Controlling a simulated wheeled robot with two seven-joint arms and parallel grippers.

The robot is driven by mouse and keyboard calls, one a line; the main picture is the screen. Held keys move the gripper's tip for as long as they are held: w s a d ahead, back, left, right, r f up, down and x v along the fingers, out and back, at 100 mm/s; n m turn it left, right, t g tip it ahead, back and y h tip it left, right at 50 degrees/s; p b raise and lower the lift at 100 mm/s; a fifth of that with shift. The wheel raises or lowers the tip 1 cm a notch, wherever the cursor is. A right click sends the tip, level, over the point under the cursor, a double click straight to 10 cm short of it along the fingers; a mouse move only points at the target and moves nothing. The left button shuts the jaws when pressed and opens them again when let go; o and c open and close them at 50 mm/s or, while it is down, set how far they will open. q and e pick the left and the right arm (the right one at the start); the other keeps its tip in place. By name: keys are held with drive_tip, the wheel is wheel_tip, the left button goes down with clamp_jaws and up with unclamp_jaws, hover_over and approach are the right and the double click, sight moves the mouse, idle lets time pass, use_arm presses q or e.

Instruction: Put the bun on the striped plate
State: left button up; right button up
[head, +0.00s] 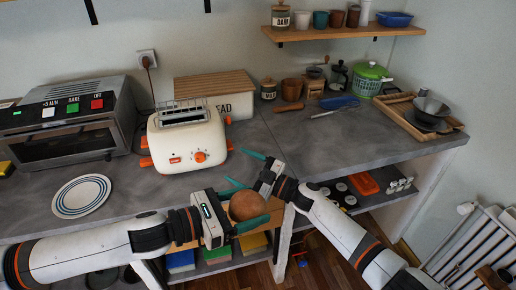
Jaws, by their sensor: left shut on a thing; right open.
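The striped plate (70,202) is white with blue rings and lies flat on the counter at the left, in front of the oven. No bun shows on it. The round brown bun (247,206) is between the green fingers of my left gripper (250,207), which is shut on it near the counter's front edge, to the right of the plate. My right gripper (256,170) is open and empty, just above and beyond the left one, close to the toaster. The underside of the bun is partly hidden by a finger.
A cream toaster (190,138) with orange knobs stands behind the grippers, with a bread box (236,103) behind it. The oven (65,118) stands behind the plate. A tray (402,119) with bowls is at the right. Counter between plate and toaster is clear.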

drive_tip(key=s+a+r+n+g, duration=0.3)
drive_tip(key=r+n+g, duration=0.2)
drive_tip(key=r, duration=0.2)
drive_tip(key=s+a+r+n+g, duration=0.3)
drive_tip(key=s+r+n+g, duration=0.1)
drive_tip(key=r+n+g, duration=0.15)
use_arm(q)
drive_tip(key=shift+s, duration=0.1)
use_arm(e)
drive_tip(key=n+h, duration=0.5)
drive_tip(key=h, duration=1.1)
approach(249, 198)
drive_tip(key=shift+t, duration=0.45)
drive_tip(key=f, duration=0.3)
drive_tip(key=s+a+f, duration=0.1)
drive_tip(key=f, duration=0.2)
drive_tip(key=a+f, duration=0.1)
drive_tip(key=f, duration=0.3)
drive_tip(key=shift+s, duration=0.25)
drive_tip(key=shift+d, duration=0.1)
